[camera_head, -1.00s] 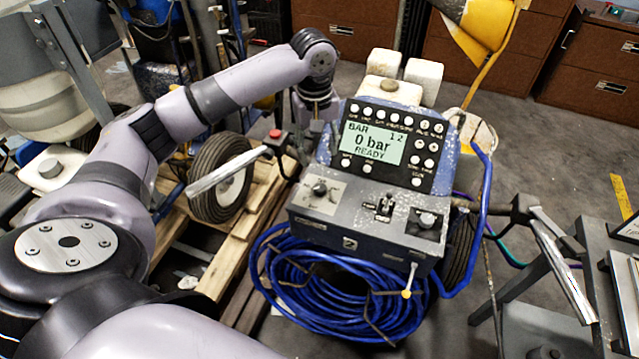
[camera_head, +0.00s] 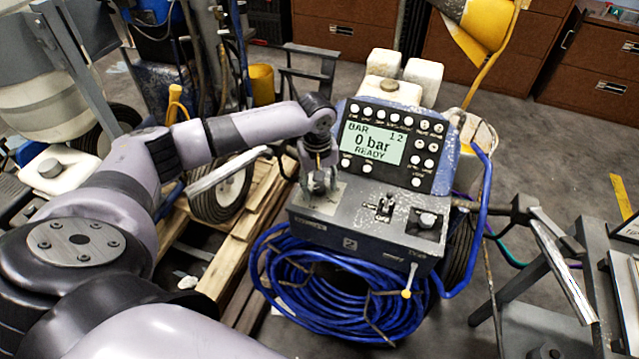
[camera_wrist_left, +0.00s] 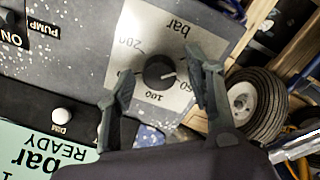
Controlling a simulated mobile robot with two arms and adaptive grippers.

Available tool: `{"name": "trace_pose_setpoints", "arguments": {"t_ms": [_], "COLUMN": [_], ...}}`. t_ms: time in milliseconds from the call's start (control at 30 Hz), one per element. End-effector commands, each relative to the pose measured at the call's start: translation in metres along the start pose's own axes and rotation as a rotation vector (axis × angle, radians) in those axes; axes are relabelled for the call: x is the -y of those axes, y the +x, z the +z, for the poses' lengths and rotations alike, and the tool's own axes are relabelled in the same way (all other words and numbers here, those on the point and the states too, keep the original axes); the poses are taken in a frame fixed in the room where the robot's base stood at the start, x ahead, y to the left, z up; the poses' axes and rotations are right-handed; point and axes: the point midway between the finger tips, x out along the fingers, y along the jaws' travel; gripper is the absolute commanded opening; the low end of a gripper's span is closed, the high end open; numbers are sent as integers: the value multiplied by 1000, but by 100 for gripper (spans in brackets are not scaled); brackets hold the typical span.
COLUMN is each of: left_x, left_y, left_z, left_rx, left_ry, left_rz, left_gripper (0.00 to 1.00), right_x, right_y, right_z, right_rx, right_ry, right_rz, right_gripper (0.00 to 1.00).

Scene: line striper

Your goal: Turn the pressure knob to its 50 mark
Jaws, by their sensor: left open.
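The pressure knob (camera_wrist_left: 158,72) is a round black knob with a white pointer line, on a pale dial plate (camera_wrist_left: 184,22) marked "bar". In the left wrist view the plate is upside down, and the pointer faces right, towards a partly hidden mark near the right finger. The 200 and 100 marks show. My left gripper (camera_head: 319,186) is open above the dial, pointing down. Its fingers appear on either side of the knob in the wrist view; contact cannot be told. In the head view the gripper hides the knob. My right gripper is not in view.
The display (camera_head: 371,144) reads 0 bar, READY. A blue hose coil (camera_head: 320,290) hangs below. A handlebar (camera_head: 228,172) lies left of the panel, beside my arm.

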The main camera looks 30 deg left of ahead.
Motion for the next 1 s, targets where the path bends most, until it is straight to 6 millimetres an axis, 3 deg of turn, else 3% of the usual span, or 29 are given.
{"name": "trace_pose_setpoints", "arguments": {"t_ms": [733,1000], "left_x": [0,1], "left_y": [0,-2], "left_z": [0,0], "left_rx": [0,2], "left_ry": [-1,21], "left_rz": [-1,-3], "left_gripper": [1,0], "right_x": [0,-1], "right_y": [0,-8], "right_z": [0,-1], "right_rx": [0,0], "right_ry": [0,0], "right_rz": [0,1], "right_gripper": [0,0]}}
